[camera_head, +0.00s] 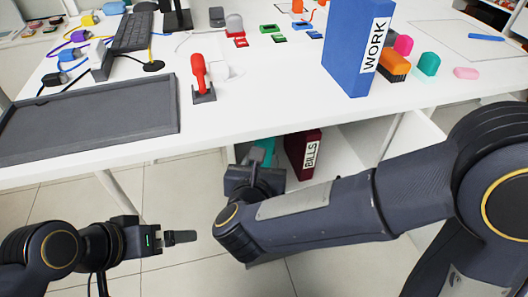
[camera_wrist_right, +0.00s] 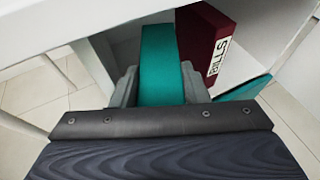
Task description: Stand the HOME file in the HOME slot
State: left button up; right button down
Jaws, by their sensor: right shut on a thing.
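A teal file (camera_wrist_right: 162,62) with no readable label is between the two fingers of my right gripper (camera_wrist_right: 160,88), which is shut on it. In the head view only a small part of the teal file (camera_head: 265,148) shows past my right gripper (camera_head: 254,180), below the desk edge. It reaches into the white compartment under the desk, left of the dark red BILLS file (camera_head: 303,155). The BILLS file also shows in the right wrist view (camera_wrist_right: 205,40). No HOME lettering or slot label is readable. My left gripper (camera_head: 182,237) is low at the left, over the floor, with nothing visible in it.
A blue WORK file (camera_head: 350,50) stands on the white desk (camera_head: 270,105). A flat teal piece (camera_wrist_right: 245,88) is right of the BILLS file. The compartment's white walls are close.

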aim_at(264, 143)
jog(key=shift+w+d, duration=0.15)
jog(key=shift+w, duration=1.35)
jog(key=shift+w+d, duration=0.1)
jog(key=shift+w, duration=1.35)
jog(key=shift+s+f+b, duration=0.1)
jog(key=shift+f+b, duration=0.3)
jog(key=shift+f, duration=1.3)
jog(key=shift+f+b, duration=0.2)
jog(key=shift+b, duration=0.2)
jog(key=c, duration=0.8)
grip_release()
jog(key=shift+c, duration=0.2)
